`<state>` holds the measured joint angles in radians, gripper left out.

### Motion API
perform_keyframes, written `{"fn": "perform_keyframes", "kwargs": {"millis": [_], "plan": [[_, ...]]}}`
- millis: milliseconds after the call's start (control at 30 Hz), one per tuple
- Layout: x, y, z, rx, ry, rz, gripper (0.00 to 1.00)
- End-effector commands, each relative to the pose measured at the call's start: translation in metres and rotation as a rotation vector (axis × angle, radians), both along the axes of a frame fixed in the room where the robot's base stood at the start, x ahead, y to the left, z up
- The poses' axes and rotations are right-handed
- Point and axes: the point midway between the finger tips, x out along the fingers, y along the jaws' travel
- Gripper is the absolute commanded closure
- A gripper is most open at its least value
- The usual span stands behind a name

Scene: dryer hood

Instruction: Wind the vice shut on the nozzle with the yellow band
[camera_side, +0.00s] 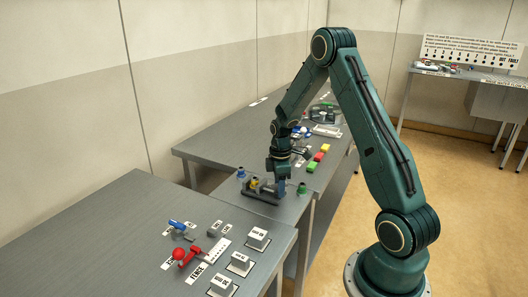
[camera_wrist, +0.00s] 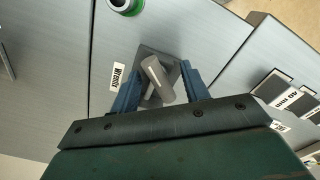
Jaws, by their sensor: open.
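The dark vice (camera_side: 262,194) sits near the front edge of the far bench in the side view. The nozzle with the yellow band (camera_side: 253,183) stands at the vice's left part; whether the jaws touch it is too small to tell. My gripper (camera_side: 282,184) points down over the vice's right end. In the wrist view my gripper (camera_wrist: 160,72) is open, with its blue fingers on either side of a grey bar-shaped handle (camera_wrist: 157,76) above a dark plate. I cannot tell whether a finger touches the handle. The yellow-banded nozzle does not show in the wrist view.
A green-banded nozzle (camera_side: 302,188) stands right of the vice, and a blue-banded one (camera_side: 241,172) behind it to the left. Red, yellow and green blocks (camera_side: 318,157) lie farther back. The near bench (camera_side: 120,225) holds red and blue handles and labelled blocks.

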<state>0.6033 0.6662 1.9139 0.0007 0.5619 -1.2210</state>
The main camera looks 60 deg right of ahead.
Motion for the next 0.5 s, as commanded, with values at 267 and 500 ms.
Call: {"fn": "perform_keyframes", "kwargs": {"millis": [267,500], "plan": [[0.001,0.0,0.008,0.0,-0.001,0.001,0.54],[0.0,0.0,0.022,0.0,-0.001,0.001,0.54]]}}
